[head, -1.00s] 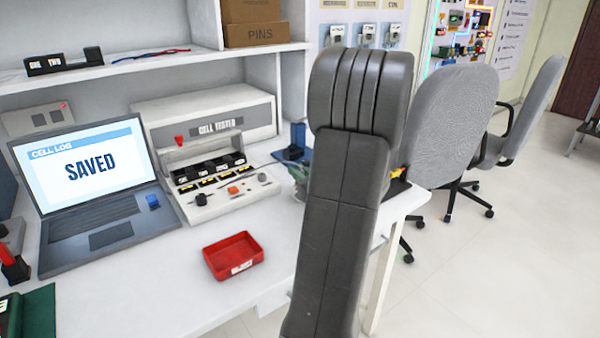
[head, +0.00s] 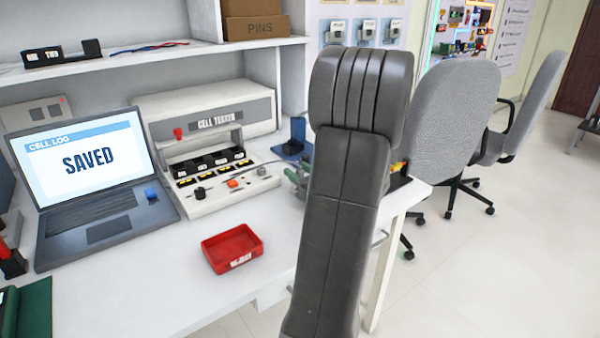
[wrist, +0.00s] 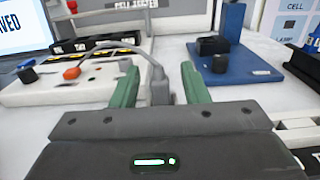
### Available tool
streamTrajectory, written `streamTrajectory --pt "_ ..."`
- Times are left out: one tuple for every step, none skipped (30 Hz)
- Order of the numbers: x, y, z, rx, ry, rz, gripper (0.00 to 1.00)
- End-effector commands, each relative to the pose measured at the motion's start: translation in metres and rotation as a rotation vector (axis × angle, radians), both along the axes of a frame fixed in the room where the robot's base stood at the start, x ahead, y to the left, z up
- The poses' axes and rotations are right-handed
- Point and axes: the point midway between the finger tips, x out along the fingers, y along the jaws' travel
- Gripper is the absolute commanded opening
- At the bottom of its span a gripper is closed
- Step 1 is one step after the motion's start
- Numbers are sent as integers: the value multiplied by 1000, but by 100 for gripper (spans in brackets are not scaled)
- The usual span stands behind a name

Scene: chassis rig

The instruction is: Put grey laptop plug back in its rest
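A grey plug (wrist: 160,92) on a grey cable (wrist: 135,43) stands between the green fingers of my gripper (wrist: 161,82) in the wrist view. A narrow gap seems to show on each side of the plug, and its lower part is hidden, so contact is unclear. The cable arcs left toward the cell tester; it also shows in the head view (head: 262,162). My gripper (head: 294,177) is partly behind my arm there. A blue stand with a dark block (wrist: 232,62) is ahead and to the right in the wrist view; I cannot tell whether it is the rest.
The cell tester (head: 215,150) stands left of my gripper, with the open laptop (head: 90,200) further left. A red tray (head: 232,248) lies near the bench's front edge. Chairs (head: 455,120) stand on the right. The bench between tray and tester is clear.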

Motion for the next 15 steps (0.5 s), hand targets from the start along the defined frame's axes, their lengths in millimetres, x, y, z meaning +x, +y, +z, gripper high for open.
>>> streamTrajectory --pt "0 0 0 0 0 0 41" --pt "0 0 0 0 0 0 41" --pt "0 0 0 0 0 0 41" --pt "0 0 0 0 0 0 41" --pt "0 0 0 0 0 0 41" --pt "-1 0 0 0 0 0 41" --pt "-1 -1 0 0 0 0 41" --pt "-2 -2 0 -1 1 -1 41" --pt "-5 -4 0 -1 1 -1 41" --pt "-7 -6 1 -1 0 -2 41" --pt "-10 -8 1 -1 0 -2 41" --pt "-15 -12 1 0 0 -3 41" --pt "-19 -15 1 -1 1 -4 41" --pt "-24 -19 1 0 1 -4 41" --pt "-30 -24 1 -1 1 -5 41"
